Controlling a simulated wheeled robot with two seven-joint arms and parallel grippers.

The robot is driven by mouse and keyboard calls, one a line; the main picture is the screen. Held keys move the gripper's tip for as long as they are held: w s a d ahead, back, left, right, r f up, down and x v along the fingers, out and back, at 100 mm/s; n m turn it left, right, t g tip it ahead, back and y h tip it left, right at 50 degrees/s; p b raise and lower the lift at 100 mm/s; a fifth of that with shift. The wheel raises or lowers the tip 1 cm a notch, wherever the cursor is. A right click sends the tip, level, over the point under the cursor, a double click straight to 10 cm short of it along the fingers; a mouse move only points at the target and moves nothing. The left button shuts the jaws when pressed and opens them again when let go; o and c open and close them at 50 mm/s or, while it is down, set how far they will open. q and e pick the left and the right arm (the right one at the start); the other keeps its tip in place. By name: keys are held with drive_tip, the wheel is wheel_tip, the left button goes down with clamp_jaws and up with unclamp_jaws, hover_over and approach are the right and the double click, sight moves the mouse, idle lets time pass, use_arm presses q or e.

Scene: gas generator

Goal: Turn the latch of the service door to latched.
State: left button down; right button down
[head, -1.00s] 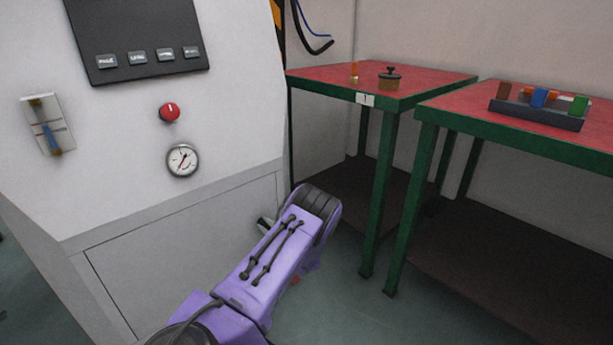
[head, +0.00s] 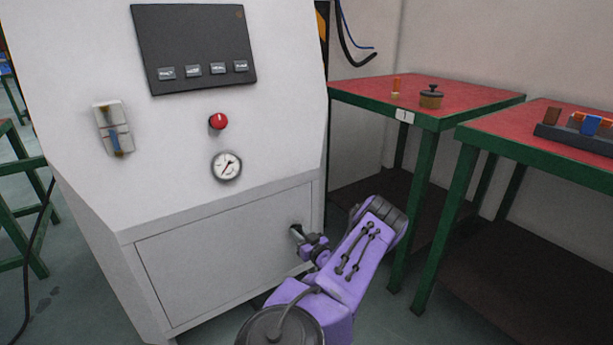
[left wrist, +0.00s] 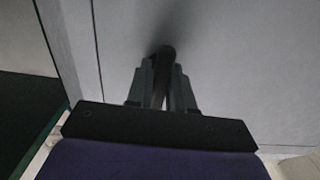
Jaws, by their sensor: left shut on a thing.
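The service door (head: 225,260) is the grey panel low on the white generator cabinet, and it lies flush in its frame. Its latch is at the door's right side, mostly hidden by my left gripper (head: 299,235) in the head view. In the left wrist view the latch (left wrist: 166,58) is a dark handle standing out from the pale panel, between the two fingers of my left gripper (left wrist: 162,80). The fingers are shut on it. I cannot tell the latch's exact angle. My right gripper is not in view.
Above the door are a gauge (head: 227,166), a red knob (head: 218,121), a dark control panel (head: 195,48) and a sight glass (head: 114,130). Two red-topped tables (head: 465,95) with green legs stand to the right, close to my left arm.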

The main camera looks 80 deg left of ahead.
use_arm(q)
drive_tip(key=shift+w, duration=0.1)
drive_tip(key=c, duration=1.1)
unclamp_jaws()
drive_tip(key=p+v, duration=0.2)
drive_tip(key=v, duration=0.8)
drive_tip(key=shift+d, duration=0.25)
